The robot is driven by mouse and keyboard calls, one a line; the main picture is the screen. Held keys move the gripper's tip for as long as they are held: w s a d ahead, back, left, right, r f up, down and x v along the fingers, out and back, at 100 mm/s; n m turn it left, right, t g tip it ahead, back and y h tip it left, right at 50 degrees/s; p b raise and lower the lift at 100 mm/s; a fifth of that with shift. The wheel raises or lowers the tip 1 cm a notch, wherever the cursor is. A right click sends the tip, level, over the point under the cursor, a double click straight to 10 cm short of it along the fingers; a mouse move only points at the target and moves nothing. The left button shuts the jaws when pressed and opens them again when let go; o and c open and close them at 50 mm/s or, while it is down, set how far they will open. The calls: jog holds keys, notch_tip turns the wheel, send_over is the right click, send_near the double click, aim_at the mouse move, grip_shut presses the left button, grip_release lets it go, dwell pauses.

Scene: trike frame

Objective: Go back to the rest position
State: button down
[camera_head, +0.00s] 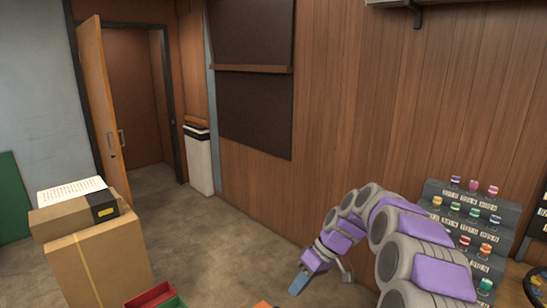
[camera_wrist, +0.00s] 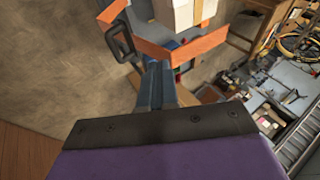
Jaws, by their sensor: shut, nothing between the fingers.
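My gripper (camera_head: 299,284) is at the end of my purple and grey arm, in the lower middle of the head view. It hangs in the air over the floor, left of the stepped rack, and points down to the left. In the wrist view my gripper (camera_wrist: 157,68) shows as blue-grey fingers close together, with nothing between them. The arm reaches in from the lower right of the head view.
A stepped rack (camera_head: 433,188) with several small coloured items stands at the right. Cardboard boxes (camera_head: 100,270) stand at the lower left, near an open door (camera_head: 98,105). An orange strip (camera_wrist: 200,45) shows close by in the wrist view. The floor (camera_head: 215,235) between is clear.

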jog(key=s+d+m+h+b, duration=0.1)
jog(key=s+m+h+b, duration=0.25)
jog(key=s, duration=1.75)
jog(key=s+d+f+m+h+b, duration=0.1)
jog(key=s+d+f+m+b, duration=0.1)
jog(key=s, duration=0.7)
jog(key=s+d+f+m+h+b, duration=0.2)
jog(key=s+d+f+m, duration=0.1)
jog(key=s, duration=0.5)
jog(key=shift+s+d+f, duration=0.4)
jog(key=shift+d+f, duration=0.45)
jog(key=shift+d, duration=0.1)
